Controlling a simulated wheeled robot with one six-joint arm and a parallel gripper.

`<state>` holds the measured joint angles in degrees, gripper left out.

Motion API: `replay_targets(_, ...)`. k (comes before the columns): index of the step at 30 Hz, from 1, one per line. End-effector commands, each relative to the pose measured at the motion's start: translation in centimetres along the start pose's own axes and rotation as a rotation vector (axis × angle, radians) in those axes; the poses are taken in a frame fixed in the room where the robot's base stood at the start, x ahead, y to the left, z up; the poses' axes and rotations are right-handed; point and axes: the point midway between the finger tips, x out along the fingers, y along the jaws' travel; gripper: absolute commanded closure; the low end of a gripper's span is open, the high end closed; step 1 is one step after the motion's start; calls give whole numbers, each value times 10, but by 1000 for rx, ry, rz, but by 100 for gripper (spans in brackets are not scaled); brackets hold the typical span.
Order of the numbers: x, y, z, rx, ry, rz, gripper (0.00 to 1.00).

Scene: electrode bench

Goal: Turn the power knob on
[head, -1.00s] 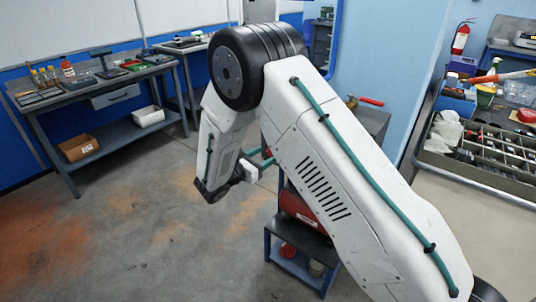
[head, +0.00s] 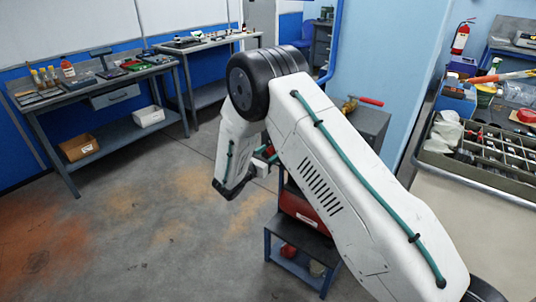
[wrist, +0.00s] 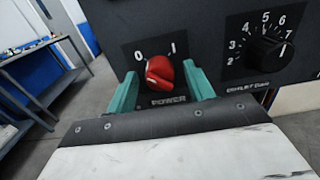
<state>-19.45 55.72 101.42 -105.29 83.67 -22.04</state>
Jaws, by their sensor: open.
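The red power knob (wrist: 160,73) sits on a dark panel (wrist: 215,40) in the wrist view. It has "0" at its upper left, "I" at its upper right and "POWER" below. Its pointer appears turned to the upper left, toward "0". My gripper (wrist: 161,88) is open, with one green finger on each side of the knob. I cannot tell whether either finger touches it. In the head view, my arm hides the panel and most of my gripper; the machine's red body (head: 300,207) shows below on a blue-legged stand.
A black dial (wrist: 270,52) with numbers sits right of the knob. In the head view, a workbench (head: 110,85) stands at the left and a divided parts tray (head: 490,160) at the right. The floor at the left is clear.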

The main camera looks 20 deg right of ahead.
Motion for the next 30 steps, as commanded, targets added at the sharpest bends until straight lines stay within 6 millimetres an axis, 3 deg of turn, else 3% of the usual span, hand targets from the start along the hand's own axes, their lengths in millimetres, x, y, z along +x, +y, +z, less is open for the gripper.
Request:
replay_targets(3,0,0,0,0,0,0,47)
replay_targets(8,-1,0,0,0,0,0,92)
replay_targets(20,-1,0,0,51,0,1,92)
replay_targets(30,-2,1,0,289,1,1,92)
